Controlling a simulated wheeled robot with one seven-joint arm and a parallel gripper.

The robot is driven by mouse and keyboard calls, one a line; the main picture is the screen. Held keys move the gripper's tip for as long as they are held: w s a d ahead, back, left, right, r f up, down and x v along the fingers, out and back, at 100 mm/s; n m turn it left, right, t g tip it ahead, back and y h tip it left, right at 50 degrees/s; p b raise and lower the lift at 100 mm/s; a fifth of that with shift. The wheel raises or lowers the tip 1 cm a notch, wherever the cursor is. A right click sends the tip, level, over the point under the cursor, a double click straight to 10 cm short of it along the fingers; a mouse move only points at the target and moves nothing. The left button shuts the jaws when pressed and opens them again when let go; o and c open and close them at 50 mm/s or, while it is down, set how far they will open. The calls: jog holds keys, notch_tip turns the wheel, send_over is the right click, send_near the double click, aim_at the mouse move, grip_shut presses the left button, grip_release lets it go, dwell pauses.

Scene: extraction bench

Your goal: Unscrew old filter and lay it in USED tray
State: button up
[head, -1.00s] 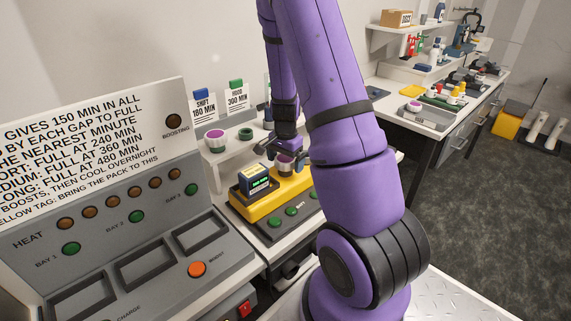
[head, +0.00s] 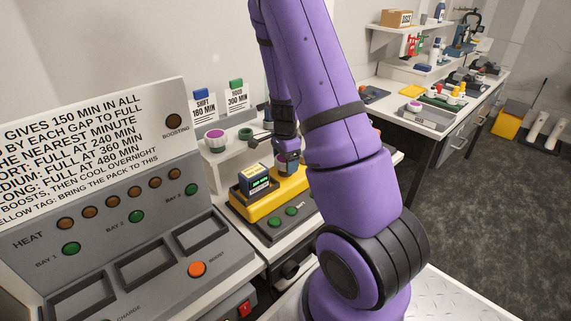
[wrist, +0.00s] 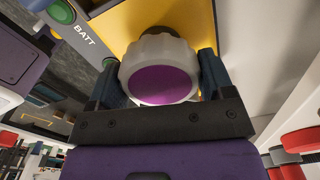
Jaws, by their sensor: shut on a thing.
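The old filter (wrist: 160,80) is a whitish ribbed cap with a purple face. In the wrist view it sits between the two fingers of my gripper (wrist: 155,88), which is shut on it. Behind it are the yellow unit (wrist: 112,32) and a dark round part. I cannot tell whether the filter is still threaded on. In the head view my gripper (head: 288,158) is over the right part of the yellow unit (head: 262,212), with the filter (head: 287,169) partly hidden below it.
A dark block with a lit display (head: 255,181) stands in the yellow unit, left of my gripper. Purple-topped (head: 215,141) and green-topped (head: 245,134) pieces stand on a white rack behind. A sloped heat panel (head: 120,240) fills the left.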

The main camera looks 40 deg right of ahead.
jog(key=n, duration=0.5)
jog(key=shift+n, duration=0.4)
jog(key=n, duration=0.4)
jog(key=shift+n, duration=0.3)
jog(key=n, duration=0.6)
jog(key=shift+r, duration=0.1)
jog(key=shift+o, duration=0.2)
jog(key=n, duration=0.4)
jog(key=shift+n, duration=0.3)
jog(key=o, duration=1)
jog(key=m, duration=1.5)
jog(key=shift+m, duration=0.4)
jog(key=m, duration=0.5)
jog(key=shift+m, duration=0.4)
jog(key=c, duration=1)
jog(key=n, duration=0.4)
